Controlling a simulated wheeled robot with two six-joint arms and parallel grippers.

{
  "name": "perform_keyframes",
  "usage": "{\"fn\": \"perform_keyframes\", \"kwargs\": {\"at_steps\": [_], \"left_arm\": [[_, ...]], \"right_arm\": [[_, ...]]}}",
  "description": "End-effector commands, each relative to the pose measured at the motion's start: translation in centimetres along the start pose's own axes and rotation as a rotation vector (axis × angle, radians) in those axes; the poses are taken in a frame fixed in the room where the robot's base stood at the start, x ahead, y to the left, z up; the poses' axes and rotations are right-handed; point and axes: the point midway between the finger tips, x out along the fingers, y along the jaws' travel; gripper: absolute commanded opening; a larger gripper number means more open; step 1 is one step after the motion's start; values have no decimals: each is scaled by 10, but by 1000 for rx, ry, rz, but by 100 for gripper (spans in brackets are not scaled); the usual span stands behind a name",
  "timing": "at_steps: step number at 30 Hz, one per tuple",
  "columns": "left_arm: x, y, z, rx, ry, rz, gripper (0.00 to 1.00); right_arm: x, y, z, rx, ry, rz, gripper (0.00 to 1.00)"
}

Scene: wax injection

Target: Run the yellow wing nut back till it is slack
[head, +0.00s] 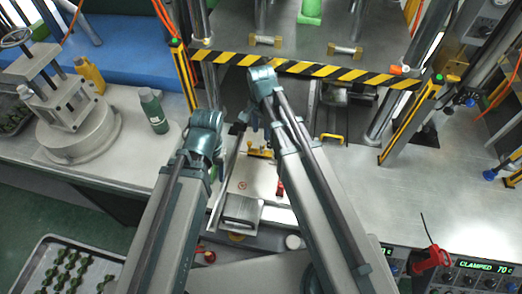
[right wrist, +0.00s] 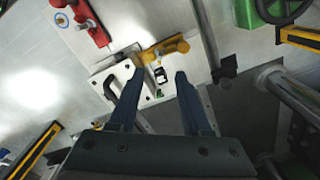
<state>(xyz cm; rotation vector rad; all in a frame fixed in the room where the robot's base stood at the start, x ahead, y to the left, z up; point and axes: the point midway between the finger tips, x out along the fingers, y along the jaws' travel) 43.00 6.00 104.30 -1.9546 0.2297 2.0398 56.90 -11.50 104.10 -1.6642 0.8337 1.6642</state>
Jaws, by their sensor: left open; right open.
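The yellow wing nut (right wrist: 165,48) is at the edge of a pale plate (right wrist: 101,78) in the right wrist view. In the head view, the yellow wing nut (head: 260,152) shows between my two arms, at the far end of the pale plate (head: 262,185). My right gripper (right wrist: 157,75) is open and empty. Its dark fingers point toward the wing nut, whose yellow wings show just beyond the fingertips. I see no contact, and the height gap is hard to judge. My left gripper's fingers do not show there.
A red clamp (right wrist: 86,22) stands beside the plate, and a green block (right wrist: 258,10) lies beyond it. A striped press edge (head: 300,67) crosses behind my arms. A green bottle (head: 153,110) stands left. The metal bench at right (head: 350,190) has free room.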

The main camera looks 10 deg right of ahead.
Motion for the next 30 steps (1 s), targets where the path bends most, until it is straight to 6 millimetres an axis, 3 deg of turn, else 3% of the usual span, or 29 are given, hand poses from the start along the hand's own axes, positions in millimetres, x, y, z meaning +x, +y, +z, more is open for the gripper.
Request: {"fn": "perform_keyframes", "kwargs": {"at_steps": [1,18,30], "left_arm": [[15,1,-1,1,0,0,58],[90,8,-5,-1,0,0,58],[96,9,-6,-1,0,0,58]], "right_arm": [[15,0,0,0,0,0,49],[90,0,0,0,0,0,49],[96,0,0,0,0,0,49]]}}
